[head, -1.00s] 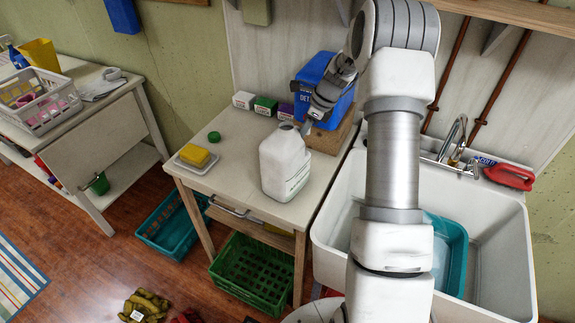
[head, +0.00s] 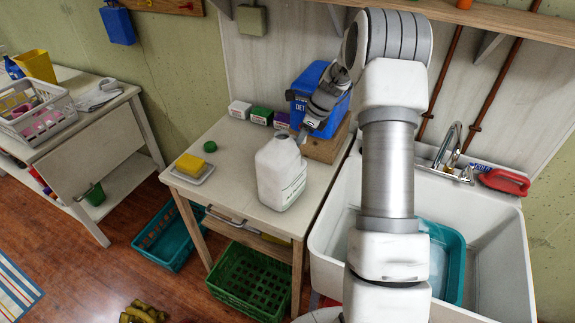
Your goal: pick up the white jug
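The white jug (head: 281,173) stands upright on the small wooden table (head: 232,190), near its right side. Its top opening faces up and a printed label shows low on its right face. My gripper (head: 302,136) is just above and behind the jug's top right, pointing down. The fingers are small and partly dark here, and I cannot tell whether they touch the jug or how far apart they are.
A blue detergent box (head: 318,92) on a wooden block (head: 326,147) stands right behind my gripper. Small boxes (head: 262,115) line the table's back. A white sink (head: 492,245) is on the right.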

